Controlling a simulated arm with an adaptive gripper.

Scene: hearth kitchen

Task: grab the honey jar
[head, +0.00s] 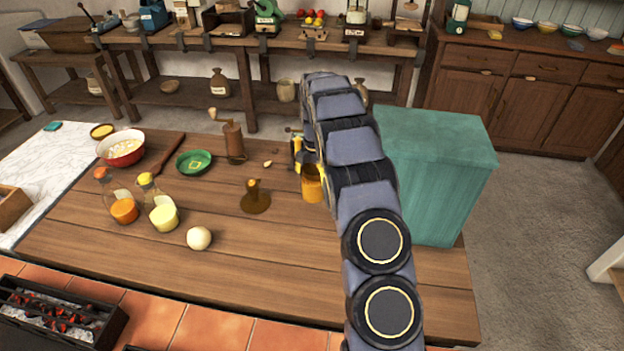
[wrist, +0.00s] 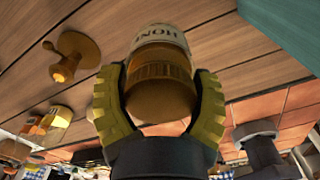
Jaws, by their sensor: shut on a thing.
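The honey jar (head: 312,187) is amber and stands out near the middle right of the wooden table in the head view. In the wrist view the jar (wrist: 160,82) has a pale label with letters upside down. My gripper (wrist: 158,92) is shut on it, with a yellow finger against each side. In the head view my gripper (head: 300,155) is partly hidden behind my arm, which also covers part of the jar's right side. I cannot tell whether the jar's base touches the table.
A brown round-based stand (head: 256,198) is left of the jar. A pepper mill (head: 233,142), green dish (head: 194,162), two bottles (head: 123,210) (head: 163,214) and a pale ball (head: 199,238) are farther left. A teal box (head: 440,180) stands close at right. The table front is clear.

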